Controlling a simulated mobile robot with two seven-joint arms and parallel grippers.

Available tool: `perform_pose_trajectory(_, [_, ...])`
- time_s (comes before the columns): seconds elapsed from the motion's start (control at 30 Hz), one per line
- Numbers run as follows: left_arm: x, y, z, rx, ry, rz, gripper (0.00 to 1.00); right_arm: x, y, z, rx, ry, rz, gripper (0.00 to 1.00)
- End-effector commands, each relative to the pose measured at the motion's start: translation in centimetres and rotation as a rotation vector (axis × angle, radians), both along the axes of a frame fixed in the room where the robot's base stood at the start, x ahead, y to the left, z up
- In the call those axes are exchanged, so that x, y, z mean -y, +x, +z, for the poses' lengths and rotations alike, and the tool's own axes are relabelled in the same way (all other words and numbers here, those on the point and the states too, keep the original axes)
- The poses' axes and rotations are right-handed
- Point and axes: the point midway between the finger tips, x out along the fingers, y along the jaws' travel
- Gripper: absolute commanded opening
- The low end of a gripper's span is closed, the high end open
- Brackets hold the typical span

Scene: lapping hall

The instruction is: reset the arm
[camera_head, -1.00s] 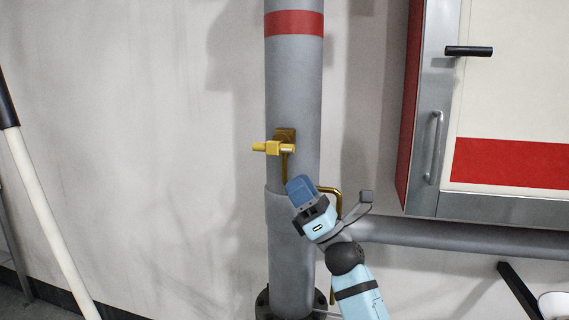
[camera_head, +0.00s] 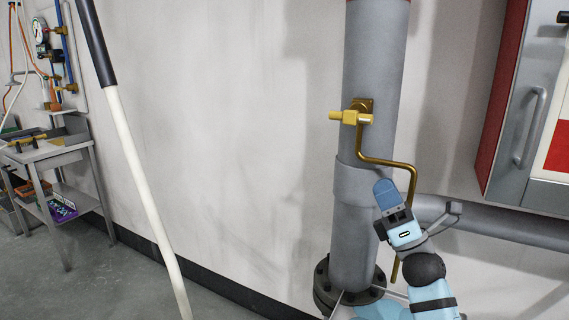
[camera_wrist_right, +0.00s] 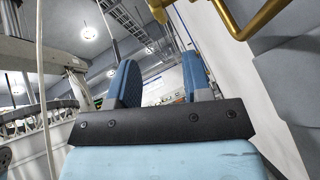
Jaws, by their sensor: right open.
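My right arm comes up from the lower right in the head view. Its gripper (camera_head: 385,200) is in front of the grey vertical pipe, close to a bent brass crank handle (camera_head: 411,182). In the right wrist view the two blue fingers (camera_wrist_right: 160,85) stand apart with nothing between them, so the gripper is open and empty. The brass crank also shows at the top right of that view (camera_wrist_right: 258,22), outside the fingers. Whether the gripper touches the crank cannot be told. My left gripper is not in view.
The grey pipe (camera_head: 375,75) carries a yellow valve fitting (camera_head: 350,117). A red and white cabinet (camera_head: 500,110) hangs at the right. A white pole with a black grip (camera_head: 135,165) leans at the left. A metal bench (camera_head: 45,152) stands at far left. Grey floor is open between.

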Motion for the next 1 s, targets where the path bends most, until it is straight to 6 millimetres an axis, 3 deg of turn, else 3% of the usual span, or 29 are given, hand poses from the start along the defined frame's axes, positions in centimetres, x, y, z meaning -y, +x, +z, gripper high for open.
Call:
perform_pose_trajectory(0.17, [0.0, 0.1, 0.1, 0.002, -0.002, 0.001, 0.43, -1.3, -3.8, -7.3, -0.356, 0.363, 0.317, 0.45])
perform_pose_trajectory(0.4, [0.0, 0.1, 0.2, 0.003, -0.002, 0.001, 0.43, -4.6, -11.3, -17.8, -0.923, 1.066, 0.758, 0.45])
perform_pose_trajectory(0.6, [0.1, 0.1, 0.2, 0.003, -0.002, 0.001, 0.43, -7.6, -17.6, -23.5, -1.249, 1.575, 0.945, 0.45])
perform_pose_trajectory(0.8, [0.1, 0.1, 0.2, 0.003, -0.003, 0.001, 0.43, -10.5, -23.9, -26.9, -1.486, 2.036, 1.021, 0.45])
perform_pose_trajectory(1.0, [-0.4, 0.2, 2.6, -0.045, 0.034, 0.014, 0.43, -10.1, -23.7, -24.4, -1.503, 2.067, 0.945, 0.45])
